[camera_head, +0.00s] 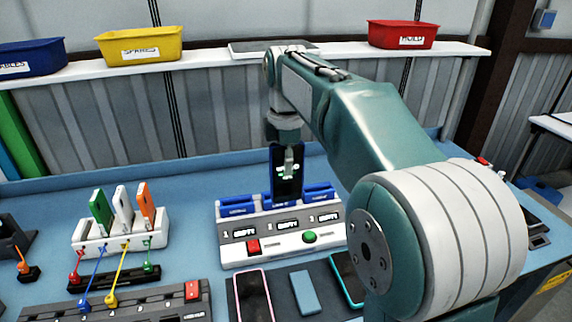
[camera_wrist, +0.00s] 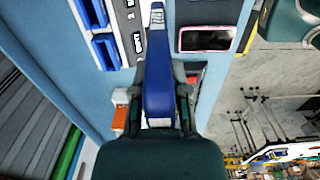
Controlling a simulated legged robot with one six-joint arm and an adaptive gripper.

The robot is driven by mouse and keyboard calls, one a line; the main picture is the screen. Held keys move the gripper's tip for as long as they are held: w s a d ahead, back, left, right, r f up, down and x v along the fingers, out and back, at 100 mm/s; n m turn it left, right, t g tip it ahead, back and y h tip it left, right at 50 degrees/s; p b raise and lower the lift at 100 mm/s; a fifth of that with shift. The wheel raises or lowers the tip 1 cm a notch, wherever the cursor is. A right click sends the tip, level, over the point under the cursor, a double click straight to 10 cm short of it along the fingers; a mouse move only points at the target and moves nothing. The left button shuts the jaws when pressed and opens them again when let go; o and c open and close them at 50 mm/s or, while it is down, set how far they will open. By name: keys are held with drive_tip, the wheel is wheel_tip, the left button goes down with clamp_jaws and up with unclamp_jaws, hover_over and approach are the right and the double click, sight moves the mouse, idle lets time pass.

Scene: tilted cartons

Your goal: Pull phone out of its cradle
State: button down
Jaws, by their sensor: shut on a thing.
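The phone (camera_head: 278,185), dark-faced in the head view, stands upright at the middle slot of the cradle (camera_head: 228,251). Its lower end overlaps the middle blue holder in the picture; I cannot tell if it is still inside. The small displays on the cradle appear to read EMPTY. My gripper (camera_head: 289,163) is shut on the phone from above. In the wrist view, a long blue body, which looks like the phone (camera_wrist: 158,80), lies between the fingers of my gripper (camera_wrist: 159,112). The cradle's other blue holders (camera_wrist: 106,51) show to the left there.
Several phones lie flat before the cradle, including a pink-edged one (camera_head: 253,296) and a blue one (camera_head: 305,292). A white rack (camera_head: 92,240) with colored cards stands left. A shelf behind carries a yellow bin (camera_head: 141,46) and a red bin (camera_head: 402,34).

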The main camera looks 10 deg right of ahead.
drive_tip(key=shift+r, duration=0.15)
drive_tip(key=shift+r, duration=3.75)
drive_tip(key=shift+s, duration=0.1)
